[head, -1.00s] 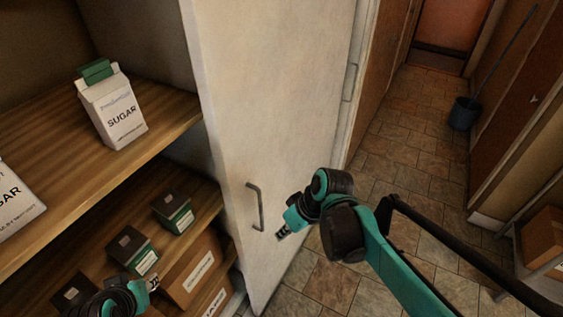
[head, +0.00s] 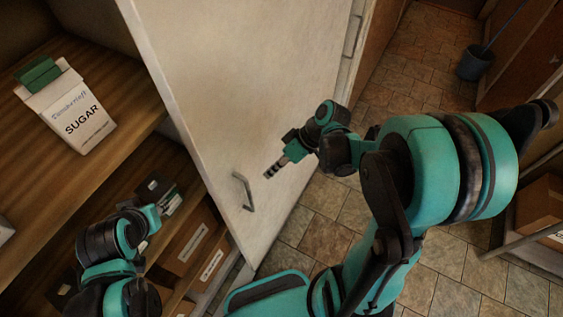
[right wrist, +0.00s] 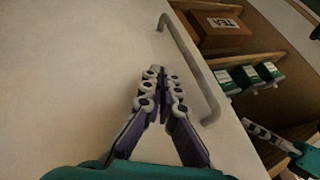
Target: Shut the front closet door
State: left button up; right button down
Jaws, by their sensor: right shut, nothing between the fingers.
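The white closet door (head: 235,85) stands open beside the shelves, with its metal bar handle (head: 243,192) low near its free edge. My right gripper (head: 270,172) is shut and empty, in front of the door's face and to the right of the handle. In the right wrist view, its closed fingers (right wrist: 156,74) point at the white door panel (right wrist: 75,80), with the handle (right wrist: 197,70) beside them. I cannot tell whether they touch the panel. My left gripper (head: 166,203) is by the lower shelf; its jaws are too small to read.
A sugar carton (head: 75,112) stands on the upper wooden shelf (head: 125,95). Boxes, including a brown carton (head: 188,245), sit on lower shelves. Bare floor lies right of the door.

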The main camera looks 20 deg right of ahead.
jog(key=a, duration=0.1)
jog(key=s+a+f, duration=0.1)
jog(key=a, duration=0.2)
jog(key=shift+s+a+f, duration=0.3)
jog(key=shift+s+a, duration=0.05)
jog(key=shift+a, duration=0.05)
jog(key=shift+a, duration=0.1)
